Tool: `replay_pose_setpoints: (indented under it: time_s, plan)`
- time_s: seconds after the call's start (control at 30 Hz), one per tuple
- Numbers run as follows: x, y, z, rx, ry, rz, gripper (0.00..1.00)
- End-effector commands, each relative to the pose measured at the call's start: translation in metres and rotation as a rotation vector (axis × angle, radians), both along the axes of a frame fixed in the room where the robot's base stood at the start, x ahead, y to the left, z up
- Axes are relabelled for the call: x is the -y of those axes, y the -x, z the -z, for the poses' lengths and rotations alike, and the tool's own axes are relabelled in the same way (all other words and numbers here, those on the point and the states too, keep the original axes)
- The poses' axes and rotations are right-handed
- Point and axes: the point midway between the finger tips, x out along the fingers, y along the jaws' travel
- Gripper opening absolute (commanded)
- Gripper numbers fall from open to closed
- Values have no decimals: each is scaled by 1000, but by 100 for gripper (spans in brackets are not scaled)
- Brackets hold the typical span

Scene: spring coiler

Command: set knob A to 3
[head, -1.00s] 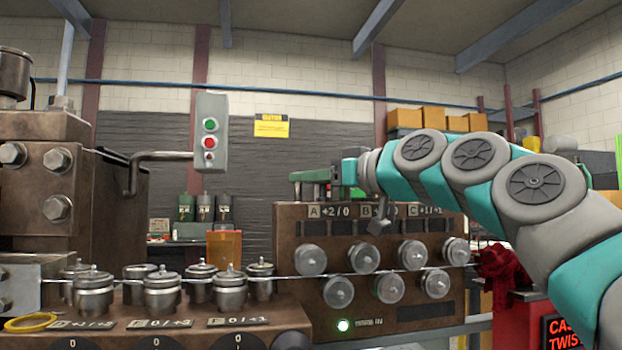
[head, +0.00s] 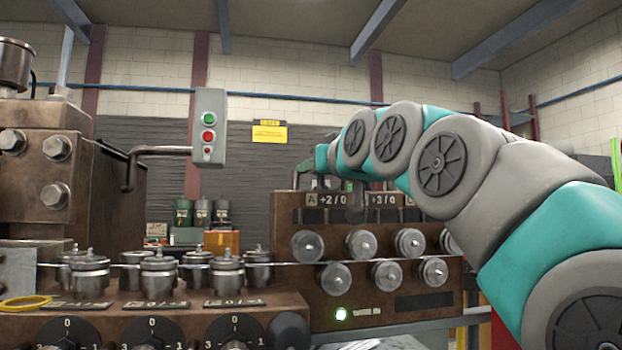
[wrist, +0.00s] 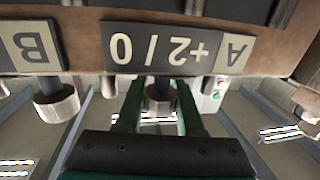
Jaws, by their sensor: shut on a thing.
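In the wrist view, which shows the machine upside down, the plate (wrist: 178,48) reads "A +2/0". Knob A (wrist: 158,98), a small dark metal knob on a stem, sits beside this plate. The two green fingers of my gripper (wrist: 158,88) are on either side of it, shut on it. In the head view the A plate (head: 328,199) is at the top left of the brown roller panel. My gripper (head: 308,174) is just above that plate, partly hidden by my arm, and knob A cannot be made out there.
A neighbouring knob (wrist: 56,103) hangs beside the B plate (wrist: 30,47), close to my gripper. Several metal rollers (head: 361,243) guide a wire across the panel. A control box (head: 209,126) on a bent arm stands to the left. Several dials (head: 152,334) are at the lower left.

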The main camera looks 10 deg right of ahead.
Motion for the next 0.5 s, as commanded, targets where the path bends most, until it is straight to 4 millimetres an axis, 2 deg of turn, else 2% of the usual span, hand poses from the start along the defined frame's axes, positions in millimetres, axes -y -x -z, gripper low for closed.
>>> replay_pose_setpoints:
  time_s: [0.5]
  plan:
    - [14,-1,1,-1,6,461,0]
